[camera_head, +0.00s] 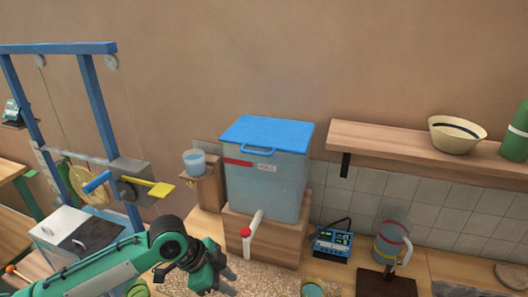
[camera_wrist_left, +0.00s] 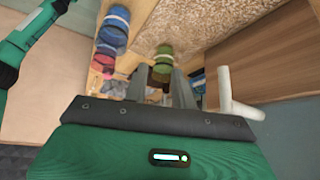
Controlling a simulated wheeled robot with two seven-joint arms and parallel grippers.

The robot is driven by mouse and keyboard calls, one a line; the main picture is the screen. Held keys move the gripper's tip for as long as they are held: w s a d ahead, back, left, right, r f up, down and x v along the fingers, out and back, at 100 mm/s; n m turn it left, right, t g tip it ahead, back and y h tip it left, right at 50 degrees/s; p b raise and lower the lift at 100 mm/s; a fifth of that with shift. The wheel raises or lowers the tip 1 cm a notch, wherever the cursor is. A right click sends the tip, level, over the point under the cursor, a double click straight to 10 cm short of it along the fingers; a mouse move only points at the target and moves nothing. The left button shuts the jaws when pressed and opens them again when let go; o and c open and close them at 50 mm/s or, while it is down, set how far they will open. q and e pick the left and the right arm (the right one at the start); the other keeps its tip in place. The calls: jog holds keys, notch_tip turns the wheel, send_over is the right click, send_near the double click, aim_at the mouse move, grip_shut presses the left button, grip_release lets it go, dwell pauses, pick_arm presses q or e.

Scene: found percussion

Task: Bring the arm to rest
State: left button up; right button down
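My left arm (camera_head: 110,268) comes in from the lower left in the head view, green with dark joints. Its gripper (camera_head: 226,278) is low over the speckled counter, left of and below the white tap (camera_head: 254,226) of the tank. In the left wrist view the two grey fingers (camera_wrist_left: 160,88) stand apart with a gap between them, and nothing is visibly held. A green cup (camera_wrist_left: 163,62) shows beyond the fingertips, and the white tap (camera_wrist_left: 236,98) is to their right. My right gripper is not in view.
A tank (camera_head: 262,185) with a blue lid stands on a wooden block (camera_head: 262,240). A blue meter (camera_head: 332,244) and a banded jug (camera_head: 390,241) are to its right. A blue frame (camera_head: 97,105) rises at left. Blue (camera_wrist_left: 112,32) and pink (camera_wrist_left: 104,60) cups show in the wrist view.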

pick_arm(q)
jog(key=s+d+f+n+t, duration=0.2)
jog(key=s+d+f+n, duration=0.1)
jog(key=s+f, duration=0.25)
jog(key=s+a+f+n+y, duration=0.35)
jog(key=s+a+n, duration=0.25)
jog(key=s+a, duration=0.25)
jog(key=s+a+f+n+y, duration=0.35)
jog(key=s+a+n, duration=0.25)
jog(key=s+a, duration=0.3)
jog(key=s+f+x, duration=0.1)
jog(key=s+x, duration=0.1)
jog(key=x, duration=1.2)
jog(key=s+d+x, duration=0.1)
jog(key=s+x, duration=0.2)
jog(key=x, duration=1.2)
jog(key=s+a+f, duration=0.1)
jog(key=s+f, duration=0.9)
jog(key=f, duration=0.1)
jog(key=s+a+f+g, duration=0.1)
jog(key=s+a+f, duration=0.1)
jog(key=s+f, duration=0.7)
jog(key=shift+s+a+f+g, duration=0.3)
jog(key=shift+s+f, duration=0.05)
jog(key=shift+f, duration=0.65)
